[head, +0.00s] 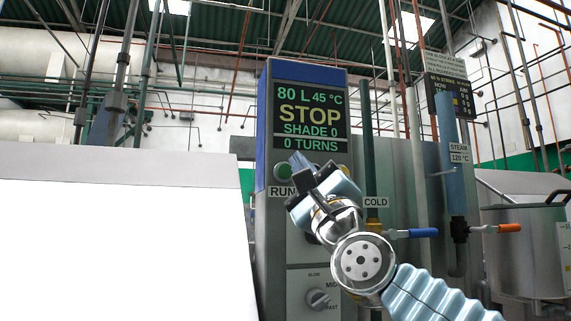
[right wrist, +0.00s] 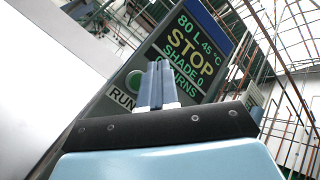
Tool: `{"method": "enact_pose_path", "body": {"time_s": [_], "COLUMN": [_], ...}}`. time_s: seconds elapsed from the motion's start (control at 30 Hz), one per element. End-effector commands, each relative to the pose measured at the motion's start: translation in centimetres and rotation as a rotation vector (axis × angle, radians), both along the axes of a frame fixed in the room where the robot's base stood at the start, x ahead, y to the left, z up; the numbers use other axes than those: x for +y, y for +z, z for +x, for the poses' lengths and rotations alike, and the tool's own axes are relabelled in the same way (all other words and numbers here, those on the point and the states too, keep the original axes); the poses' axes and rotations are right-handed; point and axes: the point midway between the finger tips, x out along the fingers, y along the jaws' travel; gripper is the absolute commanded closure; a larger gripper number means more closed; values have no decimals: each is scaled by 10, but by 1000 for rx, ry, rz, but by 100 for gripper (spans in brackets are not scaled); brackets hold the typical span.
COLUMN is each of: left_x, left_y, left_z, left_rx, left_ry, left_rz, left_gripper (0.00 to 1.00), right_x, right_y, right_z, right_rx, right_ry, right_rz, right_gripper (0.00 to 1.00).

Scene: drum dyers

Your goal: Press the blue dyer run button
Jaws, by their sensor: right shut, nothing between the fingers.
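The blue dyer's control panel (head: 262,130) stands upright in the head view, with a blue side and top. Its display (head: 310,115) reads 80 L, 45 °C, STOP, SHADE 0, 0 TURNS. The green round run button (head: 283,172) sits below the display, above the RUN label (head: 281,191), partly covered by my gripper. The button also shows in the right wrist view (right wrist: 133,79), just left of the fingers. My right gripper (head: 300,161) is shut and empty, its fingertips in front of the panel near the button. Whether they touch the panel I cannot tell. My left gripper is out of view.
A speed knob (head: 318,298) is lower on the panel. To the right are a pipe valve with a blue handle (head: 423,232), one with an orange handle (head: 509,228), and a steel pot (head: 522,250). A large white surface (head: 120,250) fills the left.

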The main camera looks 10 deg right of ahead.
Motion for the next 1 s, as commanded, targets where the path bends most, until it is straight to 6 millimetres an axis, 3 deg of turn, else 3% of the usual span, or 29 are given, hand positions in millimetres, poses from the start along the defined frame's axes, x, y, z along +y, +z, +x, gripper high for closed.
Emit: {"method": "enact_pose_path", "body": {"time_s": [0.03,0.2,0.43,1.0], "left_x": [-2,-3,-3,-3], "left_y": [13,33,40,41], "left_z": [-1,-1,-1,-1], "left_rx": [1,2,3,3], "left_ry": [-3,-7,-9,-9], "left_rz": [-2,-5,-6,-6], "left_gripper": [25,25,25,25], "right_x": [0,1,1,2], "right_y": [6,6,2,0], "right_z": [9,32,53,59], "right_rx": [5,3,1,0], "right_ry": [3,3,2,0], "right_rz": [2,1,2,0], "right_gripper": [100,100,100,100]}}
